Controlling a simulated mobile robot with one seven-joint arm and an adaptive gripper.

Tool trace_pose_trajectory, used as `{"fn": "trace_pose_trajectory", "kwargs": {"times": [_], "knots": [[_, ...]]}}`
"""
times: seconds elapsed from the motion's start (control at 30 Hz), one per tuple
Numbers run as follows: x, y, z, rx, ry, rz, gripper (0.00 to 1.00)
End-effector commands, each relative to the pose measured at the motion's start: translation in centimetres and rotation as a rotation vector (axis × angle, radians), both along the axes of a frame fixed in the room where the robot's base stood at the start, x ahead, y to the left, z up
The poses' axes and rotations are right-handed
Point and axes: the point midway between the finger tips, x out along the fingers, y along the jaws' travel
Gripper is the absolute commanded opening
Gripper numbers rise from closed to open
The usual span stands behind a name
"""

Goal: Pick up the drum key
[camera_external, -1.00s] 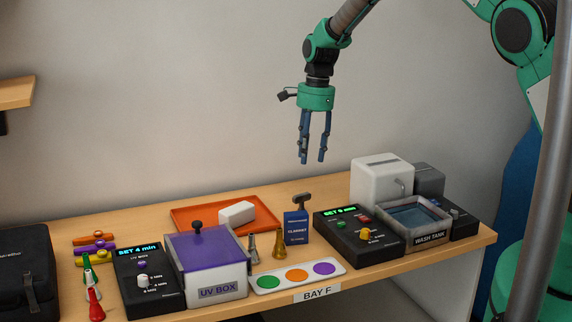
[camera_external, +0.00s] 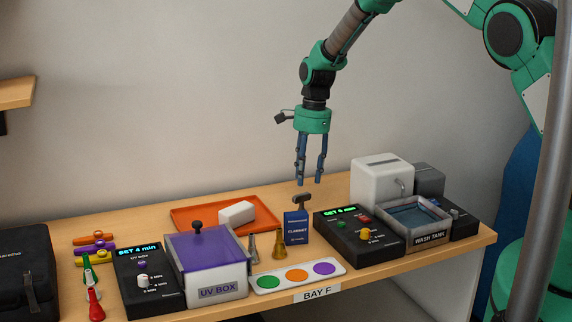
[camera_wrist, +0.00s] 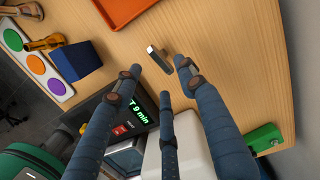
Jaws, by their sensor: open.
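The drum key (camera_external: 301,199) is a small grey T-shaped piece with a dark crossbar, behind the blue box in the external view; its lower part is hidden there. In the wrist view the drum key (camera_wrist: 158,59) shows by itself on the bare wood, close to the fingertips in the picture. My gripper (camera_external: 309,181) is open and empty, pointing down, with its fingertips a little above the drum key's crossbar. In the wrist view my gripper (camera_wrist: 158,75) has its blue fingers spread, with the drum key in the gap between two tips.
A blue box (camera_external: 296,228) stands just in front of the drum key. A black timer unit (camera_external: 357,237), white dispenser (camera_external: 381,182) and wash tank (camera_external: 427,241) are at right. An orange tray (camera_external: 188,218) and UV box (camera_external: 206,265) are at left, with brass and silver mouthpieces between.

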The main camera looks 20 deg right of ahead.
Motion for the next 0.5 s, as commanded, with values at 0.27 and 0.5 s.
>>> {"fn": "trace_pose_trajectory", "kwargs": {"times": [0.27, 0.5], "knots": [[-0.1, 0.3, -2.8, 0.000, 0.000, 0.000, 0.41], [-0.1, 0.4, -3.0, 0.000, -0.001, 0.001, 0.41]]}}
